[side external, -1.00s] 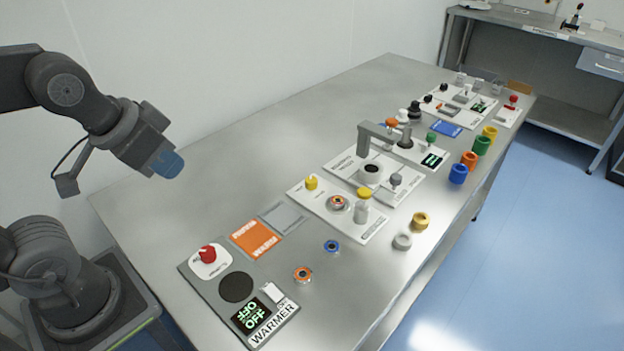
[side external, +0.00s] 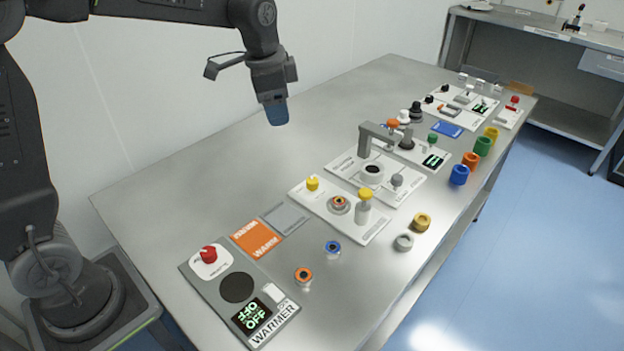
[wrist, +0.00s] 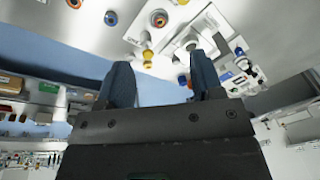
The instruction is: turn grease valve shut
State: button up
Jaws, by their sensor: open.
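A yellow knob (side external: 312,184) stands on the far left part of a white panel (side external: 375,236) on the steel table. A grey post with a yellow top (side external: 365,194) stands on the same panel, right of an orange-ringed cup (side external: 339,204). The labels are too small to read, so I cannot tell which yellow part is the grease valve. My gripper (side external: 277,112) is up in the air behind and left of the panel, touching nothing. In the wrist view my gripper (wrist: 161,80) has its two blue fingers apart with nothing between them. The yellow-topped post (wrist: 147,55) shows beyond them.
A warmer unit (side external: 212,285) with a red knob (side external: 208,254) is at the near left, beside an orange pad (side external: 256,238). A grey arch-shaped fixture (side external: 364,140) rises behind the panel. Coloured cups line the right edge. The table's back left is bare.

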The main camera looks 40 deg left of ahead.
jog(key=w+f+m+g, duration=0.1)
jog(key=w+f+m, duration=0.1)
jog(key=w+f, duration=0.35)
jog(key=m+g, duration=0.1)
jog(key=m, duration=0.2)
send_near(312, 180)
notch_tip(312, 180, down, 10)
jog(key=shift+w+a+r, duration=0.1)
jog(key=shift+w+a, duration=0.05)
jog(key=c, duration=0.9)
